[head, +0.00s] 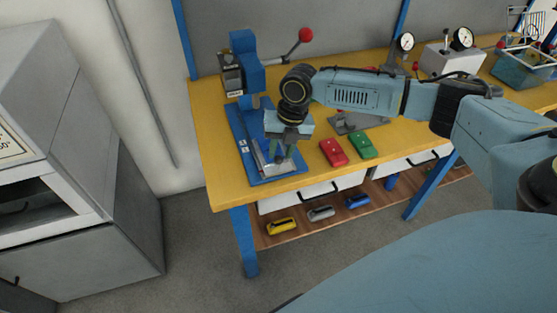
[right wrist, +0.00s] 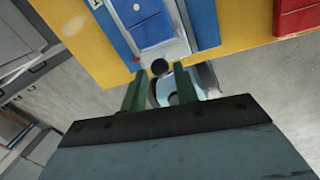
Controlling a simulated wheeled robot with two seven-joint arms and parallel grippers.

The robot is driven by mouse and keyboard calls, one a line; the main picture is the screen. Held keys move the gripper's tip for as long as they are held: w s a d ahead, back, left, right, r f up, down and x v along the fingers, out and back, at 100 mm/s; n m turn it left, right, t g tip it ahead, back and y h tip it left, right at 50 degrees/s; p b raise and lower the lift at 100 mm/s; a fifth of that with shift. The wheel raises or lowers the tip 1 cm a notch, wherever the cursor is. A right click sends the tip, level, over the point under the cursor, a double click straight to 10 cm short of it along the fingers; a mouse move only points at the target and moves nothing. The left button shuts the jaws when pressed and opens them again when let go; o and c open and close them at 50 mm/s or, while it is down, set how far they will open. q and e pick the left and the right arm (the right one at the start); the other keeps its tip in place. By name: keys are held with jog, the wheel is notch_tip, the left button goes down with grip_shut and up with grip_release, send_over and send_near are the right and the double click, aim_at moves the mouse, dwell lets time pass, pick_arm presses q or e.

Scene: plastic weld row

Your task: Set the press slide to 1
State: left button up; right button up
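The blue press (head: 247,62) stands at the back left of the yellow table, with a blue base plate (head: 238,137) running to the front edge. A pale metal slide (head: 256,158) lies along the plate. In the right wrist view the slide shows as a blue block on a grey plate (right wrist: 148,25), with a dark round knob (right wrist: 159,67) at its near end. My right gripper (head: 283,156) is over the front of the slide and partly hides it. In the wrist view its green fingers (right wrist: 160,82) are apart, with the knob just beyond and between their tips. My left gripper is not in view.
A red block (head: 333,152) and a green block (head: 361,145) lie right of the press. A red-knobbed lever (head: 305,36) sticks out from the press. A gauge box (head: 447,58) stands further right. A grey cabinet (head: 75,160) is at the left.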

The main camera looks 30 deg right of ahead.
aim_at(279, 159)
jog(key=shift+w+a+f, duration=0.1)
jog(key=shift+a+f, duration=0.05)
jog(key=shift+f, duration=0.85)
jog(key=shift+w+a+f, duration=0.1)
jog(key=shift+a+f, duration=0.05)
jog(key=shift+f, duration=0.8)
grip_shut()
